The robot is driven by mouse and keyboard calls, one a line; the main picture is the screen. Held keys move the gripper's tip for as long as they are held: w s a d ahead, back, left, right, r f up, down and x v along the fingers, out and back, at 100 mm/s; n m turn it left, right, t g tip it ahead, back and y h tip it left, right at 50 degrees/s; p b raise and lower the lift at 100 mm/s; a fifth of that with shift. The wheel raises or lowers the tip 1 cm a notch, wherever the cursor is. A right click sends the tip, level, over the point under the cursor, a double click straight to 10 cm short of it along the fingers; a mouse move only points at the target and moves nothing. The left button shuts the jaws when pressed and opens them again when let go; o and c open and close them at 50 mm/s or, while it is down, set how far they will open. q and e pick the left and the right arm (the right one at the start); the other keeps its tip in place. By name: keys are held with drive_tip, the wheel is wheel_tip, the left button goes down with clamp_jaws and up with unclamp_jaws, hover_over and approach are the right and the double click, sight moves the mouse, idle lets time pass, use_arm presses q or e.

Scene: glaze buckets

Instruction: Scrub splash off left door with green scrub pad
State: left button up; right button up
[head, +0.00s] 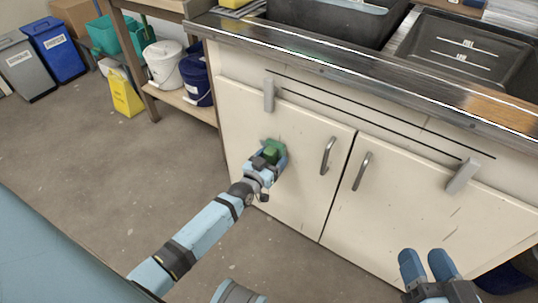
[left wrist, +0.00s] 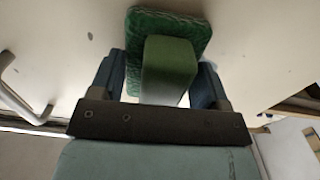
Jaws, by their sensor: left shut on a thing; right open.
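My left gripper (head: 266,162) is shut on the green scrub pad (head: 271,151) in front of the left door (head: 300,150) of the white sink cabinet. In the left wrist view the scrub pad (left wrist: 168,65) has a block-like handle between the fingers, with its rough green face towards the door (left wrist: 235,30). The pad is at or very near the door surface; I cannot tell if it touches. No clear splash shows; a small dark speck is on the door in the left wrist view. My right gripper (head: 427,266) is open and empty, in front of the right door (head: 430,205).
Metal handles (head: 328,155) stick out near the doors' meeting edges. A steel counter (head: 330,55) with dark sinks overhangs the cabinet. A wooden shelf with a white bucket (head: 164,64) and a blue bucket (head: 196,80) stands left.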

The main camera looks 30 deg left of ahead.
use_arm(q)
drive_tip(key=shift+a, duration=0.25)
drive_tip(key=shift+w+a, duration=0.2)
drive_tip(key=shift+a, duration=1.55)
drive_tip(key=shift+w+a, duration=0.15)
drive_tip(key=shift+a, duration=1.55)
drive_tip(key=shift+s, duration=0.1)
drive_tip(key=shift+s+r+p, duration=0.1)
drive_tip(key=shift+s+p, duration=0.2)
drive_tip(key=shift+p, duration=0.05)
drive_tip(key=p, duration=0.3)
approach(259, 142)
drive_tip(key=shift+w, duration=0.35)
